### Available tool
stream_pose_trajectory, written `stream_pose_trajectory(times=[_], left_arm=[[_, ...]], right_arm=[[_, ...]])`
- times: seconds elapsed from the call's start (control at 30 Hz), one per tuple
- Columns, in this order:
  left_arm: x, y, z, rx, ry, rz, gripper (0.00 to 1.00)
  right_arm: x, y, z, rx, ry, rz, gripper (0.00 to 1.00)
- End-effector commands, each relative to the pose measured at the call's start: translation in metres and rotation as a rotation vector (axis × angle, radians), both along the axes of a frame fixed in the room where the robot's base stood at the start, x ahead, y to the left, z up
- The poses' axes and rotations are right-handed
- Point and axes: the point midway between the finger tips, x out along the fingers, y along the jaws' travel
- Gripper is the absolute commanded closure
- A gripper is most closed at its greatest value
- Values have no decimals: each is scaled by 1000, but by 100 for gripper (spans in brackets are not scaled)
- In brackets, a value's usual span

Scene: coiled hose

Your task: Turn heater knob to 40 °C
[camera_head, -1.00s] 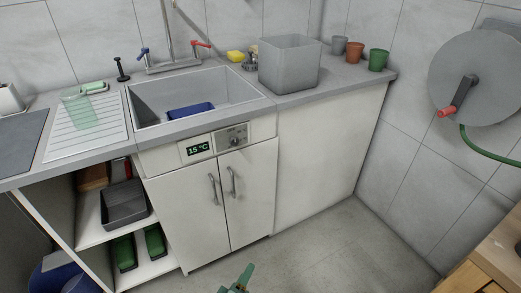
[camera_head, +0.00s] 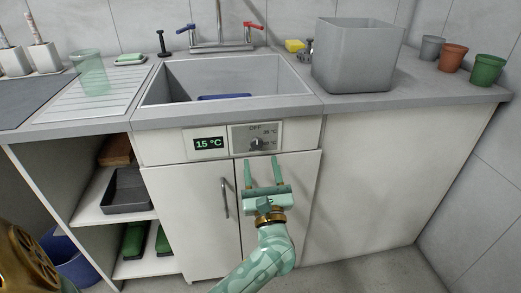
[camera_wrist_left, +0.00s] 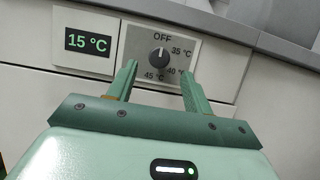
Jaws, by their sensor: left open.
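The heater knob (camera_head: 255,143) is a small dark dial on a grey panel (camera_head: 270,130) below the sink. In the left wrist view the knob (camera_wrist_left: 159,54) has its white mark toward OFF at the top, with 35, 40 and 45 °C printed around it. The display (camera_head: 209,143) beside it reads 15 °C, also in the left wrist view (camera_wrist_left: 88,43). My left gripper (camera_head: 263,168) is open and empty in front of the panel, its fingertips (camera_wrist_left: 160,73) just below the knob and to either side, apparently not touching it. My right gripper is not in view.
White cupboard doors with a handle (camera_head: 224,198) are below the panel. The sink (camera_head: 225,80) and counter are above it. A grey bin (camera_head: 355,60) and several pots stand at the right. Open shelves with a dark tray (camera_head: 127,190) are at the left.

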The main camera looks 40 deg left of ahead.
Motion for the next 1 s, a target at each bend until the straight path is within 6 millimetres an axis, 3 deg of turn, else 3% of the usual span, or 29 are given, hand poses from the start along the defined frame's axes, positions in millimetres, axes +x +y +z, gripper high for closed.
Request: stream_pose_trajectory(times=[0.3,0.67,0.83,1.0], left_arm=[[33,37,19,1,2,0,49],[36,43,23,1,2,0,49],[36,42,23,1,2,0,91],[36,42,23,3,3,0,92]], right_arm=[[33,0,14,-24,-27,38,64],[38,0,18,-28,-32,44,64],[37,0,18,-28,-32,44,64],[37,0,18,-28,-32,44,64]])
